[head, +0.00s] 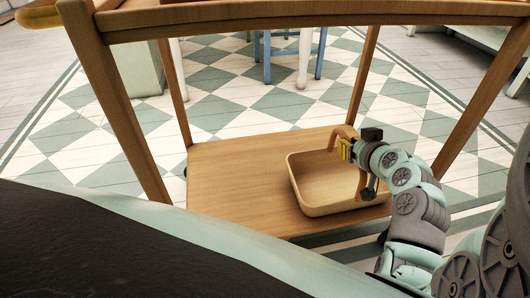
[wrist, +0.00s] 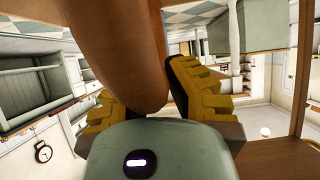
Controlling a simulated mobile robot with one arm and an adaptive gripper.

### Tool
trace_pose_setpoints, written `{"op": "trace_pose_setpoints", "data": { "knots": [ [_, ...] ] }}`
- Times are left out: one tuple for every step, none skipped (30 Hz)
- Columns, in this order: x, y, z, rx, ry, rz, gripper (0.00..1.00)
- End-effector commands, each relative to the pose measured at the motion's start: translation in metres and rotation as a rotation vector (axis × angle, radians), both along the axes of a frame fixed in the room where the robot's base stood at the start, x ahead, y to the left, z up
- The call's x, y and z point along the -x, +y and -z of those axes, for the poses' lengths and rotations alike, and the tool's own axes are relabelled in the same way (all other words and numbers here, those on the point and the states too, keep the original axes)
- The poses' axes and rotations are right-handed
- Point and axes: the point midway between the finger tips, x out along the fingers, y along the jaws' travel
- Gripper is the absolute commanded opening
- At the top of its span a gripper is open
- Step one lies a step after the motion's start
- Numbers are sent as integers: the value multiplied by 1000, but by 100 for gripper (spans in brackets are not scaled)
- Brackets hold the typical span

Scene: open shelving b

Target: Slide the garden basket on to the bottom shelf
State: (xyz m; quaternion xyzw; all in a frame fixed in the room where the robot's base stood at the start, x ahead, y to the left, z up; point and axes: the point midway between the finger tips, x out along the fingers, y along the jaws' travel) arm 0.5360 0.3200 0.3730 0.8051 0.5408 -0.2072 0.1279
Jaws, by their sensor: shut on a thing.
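The garden basket (head: 318,205) is a shallow tan wooden tray with an arched handle. In the head view it sits over the right part of the bottom shelf (head: 225,185), apparently resting on it. My gripper (head: 345,149) is at the upper right of the basket, shut on its handle (head: 350,132). In the wrist view the handle (wrist: 125,50) passes between the yellow-padded fingers (wrist: 155,100). The basket's underside is hidden, and so is any gap between it and the shelf.
The wooden shelf frame has posts at the left (head: 115,110), right (head: 485,100) and back (head: 365,75). An upper rail (head: 300,15) crosses above. The left half of the bottom shelf is bare. A blue stool (head: 290,55) stands beyond on the checkered floor.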

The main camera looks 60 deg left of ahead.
Motion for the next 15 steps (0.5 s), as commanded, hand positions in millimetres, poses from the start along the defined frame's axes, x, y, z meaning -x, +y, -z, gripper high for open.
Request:
{"op": "trace_pose_setpoints", "data": {
  "knots": [
    [-1,0,0,-4,-2,1,0],
    [-1,0,0,-4,-2,1,0],
    [-1,0,1,-4,-2,1,0],
    [-1,0,1,-3,-3,0,0],
    [-1,0,2,-4,-2,1,0],
    [-1,0,2,-4,-2,1,0],
    [-1,0,3,-4,-2,1,0],
    [-1,0,3,-4,-2,1,0],
    [-1,0,4,-4,-2,1,0],
    [0,0,4,-4,-2,1,0],
    [-1,0,4,-3,-3,0,0],
    [-1,0,5,-3,-3,0,0],
    [-1,0,5,-3,-3,0,0],
    [0,0,6,-3,-3,0,0],
    [0,0,6,-4,-2,1,0]
  ]
}}
